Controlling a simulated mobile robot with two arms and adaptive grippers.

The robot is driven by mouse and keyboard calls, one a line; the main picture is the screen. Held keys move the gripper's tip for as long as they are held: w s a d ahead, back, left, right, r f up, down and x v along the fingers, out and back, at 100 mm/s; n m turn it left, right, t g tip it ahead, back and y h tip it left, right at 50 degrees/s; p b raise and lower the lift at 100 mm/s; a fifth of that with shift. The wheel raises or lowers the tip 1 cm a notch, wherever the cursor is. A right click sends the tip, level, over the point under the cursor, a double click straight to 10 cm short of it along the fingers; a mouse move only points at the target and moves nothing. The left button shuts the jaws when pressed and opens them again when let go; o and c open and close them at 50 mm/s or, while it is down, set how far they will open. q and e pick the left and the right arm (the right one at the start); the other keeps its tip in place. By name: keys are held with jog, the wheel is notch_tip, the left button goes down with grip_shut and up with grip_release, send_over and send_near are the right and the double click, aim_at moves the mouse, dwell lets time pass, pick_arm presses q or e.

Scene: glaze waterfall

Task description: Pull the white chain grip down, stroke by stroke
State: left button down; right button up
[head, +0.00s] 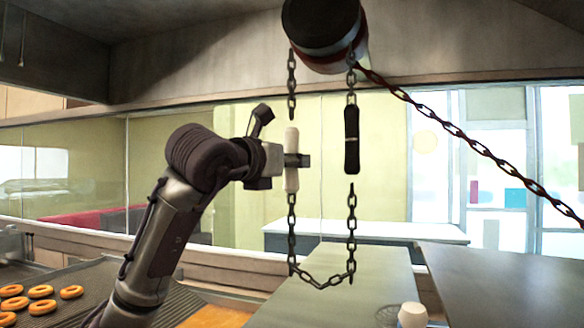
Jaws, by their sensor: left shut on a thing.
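The white chain grip (291,140) hangs upright on the left strand of a dark chain, in the middle of the head view. My left gripper (292,160) is shut on the white chain grip, with its fingers around the middle of it. A black chain grip (351,140) hangs upright on the right strand, a little to the right and at a similar height. The two strands join in a loop (322,280) below. Above them is a dark round chain hoist drum (325,35). My right gripper is not in view.
A taut dark chain (470,145) slopes from the drum down to the right. Several doughnuts (40,291) lie on a dark rack at the lower left. A small white object (412,315) stands at the bottom, by a grey-green table (345,300). A glass wall stands behind.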

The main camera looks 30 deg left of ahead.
aim_at(287, 141)
pick_arm(q)
notch_tip(287, 141, up, 4)
jog(key=shift+f+p, duration=0.1)
jog(key=shift+p, duration=0.9)
jog(key=shift+s, duration=0.1)
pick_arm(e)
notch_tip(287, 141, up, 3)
pick_arm(q)
notch_tip(287, 141, down, 18)
jog(key=b, duration=1.5)
jog(key=shift+w+d, duration=0.15)
jog(key=shift+w, duration=0.05)
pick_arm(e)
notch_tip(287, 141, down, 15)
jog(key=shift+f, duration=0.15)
pick_arm(q)
notch_tip(287, 141, up, 18)
jog(key=p, duration=1.4)
jog(key=shift+s, duration=0.15)
jog(key=shift+a, duration=0.2)
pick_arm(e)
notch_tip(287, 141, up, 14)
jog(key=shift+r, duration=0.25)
